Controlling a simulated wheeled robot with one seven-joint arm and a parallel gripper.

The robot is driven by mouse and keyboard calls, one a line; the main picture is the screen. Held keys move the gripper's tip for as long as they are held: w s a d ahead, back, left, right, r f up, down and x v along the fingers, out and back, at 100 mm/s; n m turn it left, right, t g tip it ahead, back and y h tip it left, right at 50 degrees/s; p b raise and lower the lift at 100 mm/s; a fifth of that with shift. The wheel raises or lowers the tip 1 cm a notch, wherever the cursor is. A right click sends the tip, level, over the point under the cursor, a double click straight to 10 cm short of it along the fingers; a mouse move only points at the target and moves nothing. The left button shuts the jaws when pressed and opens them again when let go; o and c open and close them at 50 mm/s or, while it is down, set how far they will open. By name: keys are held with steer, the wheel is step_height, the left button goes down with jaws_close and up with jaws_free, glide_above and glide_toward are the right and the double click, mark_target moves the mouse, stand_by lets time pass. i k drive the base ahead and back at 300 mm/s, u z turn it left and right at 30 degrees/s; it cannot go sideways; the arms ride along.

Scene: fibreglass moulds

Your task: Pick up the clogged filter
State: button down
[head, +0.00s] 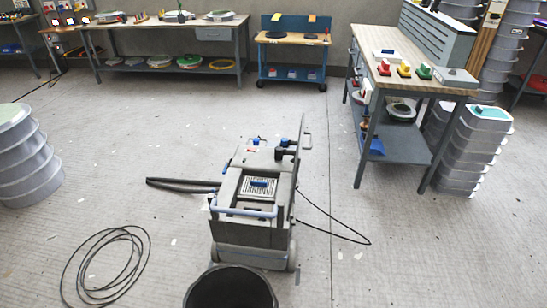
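A grey wheeled machine (254,236), which looks like an industrial vacuum, stands on the floor at the centre of the head view. A square, pale, grid-patterned panel (247,194) with a blue handle (259,183) sits in the recess on its top. It looks like the filter; whether it is clogged is too small to tell. My gripper is not in view.
A black round bin (231,290) stands at the bottom, just in front of the machine. A coiled black hose (103,295) lies at left, and a cable (345,232) at right. Workbenches (411,80) and stacked grey tubs (22,160) flank open floor.

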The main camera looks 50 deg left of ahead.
mark_target(254, 186)
steer(key=u, duration=0.3)
steer(key=i, duration=1.4)
steer(key=u, duration=1.9)
steer(key=k, duration=0.65)
steer(key=z, duration=0.6)
steer(key=i, duration=2)
steer(key=u, duration=0.55)
